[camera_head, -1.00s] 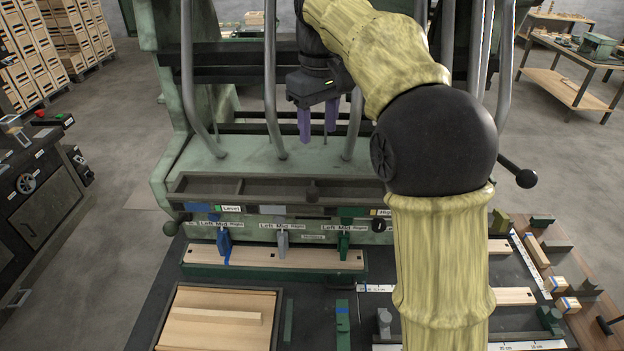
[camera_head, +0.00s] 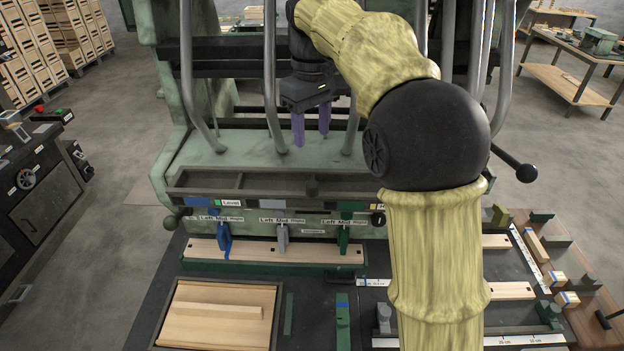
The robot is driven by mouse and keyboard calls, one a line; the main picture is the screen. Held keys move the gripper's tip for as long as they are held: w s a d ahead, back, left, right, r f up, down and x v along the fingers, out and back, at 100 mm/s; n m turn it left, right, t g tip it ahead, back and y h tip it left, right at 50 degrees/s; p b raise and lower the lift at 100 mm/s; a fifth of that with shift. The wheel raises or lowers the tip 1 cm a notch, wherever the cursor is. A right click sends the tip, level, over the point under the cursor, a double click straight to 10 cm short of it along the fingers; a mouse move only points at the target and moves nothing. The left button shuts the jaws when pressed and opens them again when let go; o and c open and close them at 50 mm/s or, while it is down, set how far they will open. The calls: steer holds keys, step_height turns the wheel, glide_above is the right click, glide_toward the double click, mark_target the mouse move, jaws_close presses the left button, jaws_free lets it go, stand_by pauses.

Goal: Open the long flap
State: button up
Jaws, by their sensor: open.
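My gripper (camera_head: 311,129) hangs in the upper middle, its two purple fingers pointing down and apart, with nothing between them. It is over the pale green machine bed, behind the long dark tray-like part (camera_head: 270,186) along the machine's front. No part is labelled as the long flap, so I cannot tell which it is. A flat wooden panel (camera_head: 190,325) with a raised strip (camera_head: 212,309) lies in a dark frame at the lower left. My arm hides the right side of the machine.
Blue (camera_head: 223,238), grey (camera_head: 282,238) and green (camera_head: 343,238) levers stand at the machine's front, above a long wooden board (camera_head: 255,251). Grey curved bars (camera_head: 272,80) rise beside my gripper. Wooden pieces (camera_head: 512,290) lie at right.

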mark_target(312, 183)
step_height(312, 183, down, 13)
steer(key=shift+p, duration=0.6)
steer(key=shift+c, duration=0.5)
jaws_close()
